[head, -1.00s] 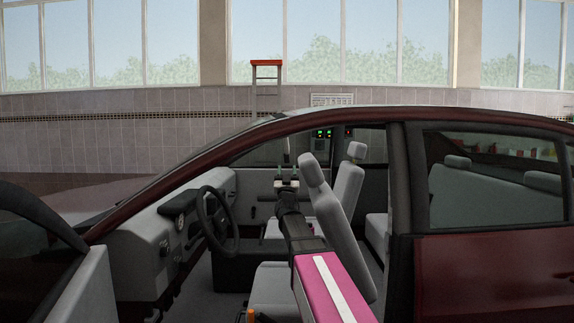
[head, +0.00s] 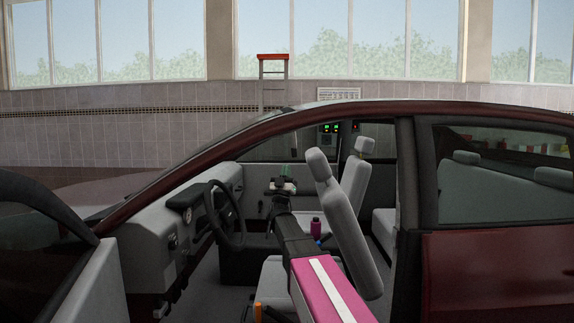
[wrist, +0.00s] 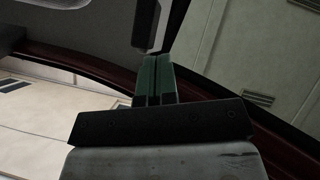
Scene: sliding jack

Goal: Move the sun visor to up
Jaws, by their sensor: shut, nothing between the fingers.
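My gripper (head: 287,172) is inside the car, reaching through the open front door opening, between the steering wheel and the front seats. Its green fingers (wrist: 152,80) are together in the wrist view, with nothing between them. In the wrist view a dark flat panel with a pale edge (wrist: 147,25) hangs just beyond the fingertips, at the top of the picture. It may be the sun visor, but I cannot be sure. A gap seems to show between it and the fingertips; contact is hard to judge. The visor is not clearly made out in the head view.
The steering wheel (head: 224,214) and dashboard (head: 150,240) lie left of my arm. The near front seat (head: 338,205) stands close on its right. The dark red roof rail (head: 200,160) arches above.

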